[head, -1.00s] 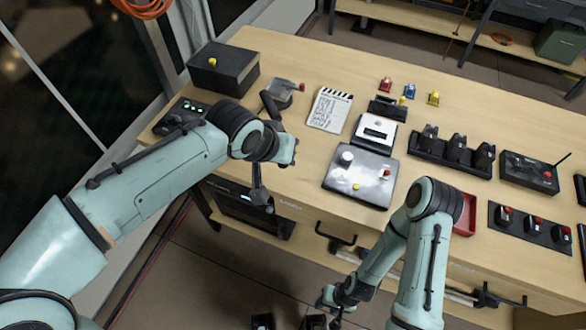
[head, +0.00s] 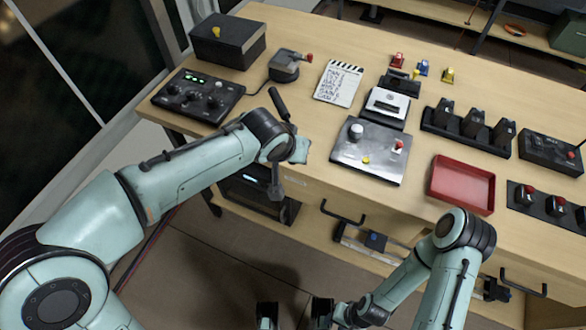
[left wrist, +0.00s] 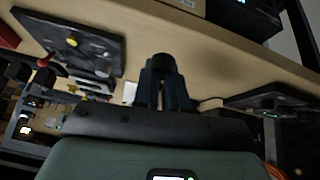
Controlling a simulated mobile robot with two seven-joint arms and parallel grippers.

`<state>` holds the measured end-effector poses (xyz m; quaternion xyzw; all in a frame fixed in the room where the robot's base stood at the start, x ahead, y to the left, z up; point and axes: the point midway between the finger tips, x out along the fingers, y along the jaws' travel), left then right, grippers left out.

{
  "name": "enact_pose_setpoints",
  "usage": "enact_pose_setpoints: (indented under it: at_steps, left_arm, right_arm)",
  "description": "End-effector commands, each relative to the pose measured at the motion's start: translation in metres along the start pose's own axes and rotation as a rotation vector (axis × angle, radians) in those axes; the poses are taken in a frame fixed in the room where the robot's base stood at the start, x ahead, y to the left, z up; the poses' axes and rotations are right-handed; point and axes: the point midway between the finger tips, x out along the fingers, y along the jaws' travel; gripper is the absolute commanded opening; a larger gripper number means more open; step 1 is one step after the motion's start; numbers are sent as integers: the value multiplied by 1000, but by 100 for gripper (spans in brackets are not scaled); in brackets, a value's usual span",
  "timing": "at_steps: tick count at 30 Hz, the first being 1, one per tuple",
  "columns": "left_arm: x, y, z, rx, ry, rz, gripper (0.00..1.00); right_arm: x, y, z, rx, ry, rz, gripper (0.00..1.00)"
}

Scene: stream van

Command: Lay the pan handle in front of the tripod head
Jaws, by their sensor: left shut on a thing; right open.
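The tripod head (head: 285,66), dark grey with a red knob, stands near the table's back left edge. The pan handle, a black rod (head: 279,103), rises tilted from behind my left wrist, in front of the tripod head and apart from it in the picture. My left gripper (left wrist: 165,95) is shut on it in the left wrist view, where its dark round end (left wrist: 163,62) shows between the fingers. In the head view my left wrist hides the fingers and the handle's lower part. My right gripper (head: 295,312) is open and empty, low in front of the table.
A control panel (head: 198,96) and a black box (head: 228,42) stand left of the tripod head. A clapperboard (head: 339,83) lies to its right. A grey switcher plate (head: 369,150) and a red tray (head: 463,184) lie further right. Bare wood shows between handle and clapperboard.

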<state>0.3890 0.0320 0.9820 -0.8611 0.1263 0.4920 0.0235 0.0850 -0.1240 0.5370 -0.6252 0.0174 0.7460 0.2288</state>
Motion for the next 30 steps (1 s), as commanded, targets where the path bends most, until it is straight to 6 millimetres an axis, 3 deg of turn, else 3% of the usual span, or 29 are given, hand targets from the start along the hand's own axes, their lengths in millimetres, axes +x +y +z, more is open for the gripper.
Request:
enact_pose_setpoints:
  at_steps: [15,23,24,26,30]
  left_arm:
    - [57,-5,34,1,-1,0,0]
    - [60,-6,36,0,1,1,0]
    - [60,-6,36,0,-1,1,18]
    - [60,-6,36,0,-1,1,37]
    - [60,-6,36,0,0,1,37]
  right_arm:
    - [9,2,-4,-1,12,-3,43]
    - [9,2,-5,-1,14,-3,43]
    - [9,2,-5,-1,14,-3,43]
    - [9,2,-5,-1,14,-3,43]
    - [9,2,-5,-1,14,-3,43]
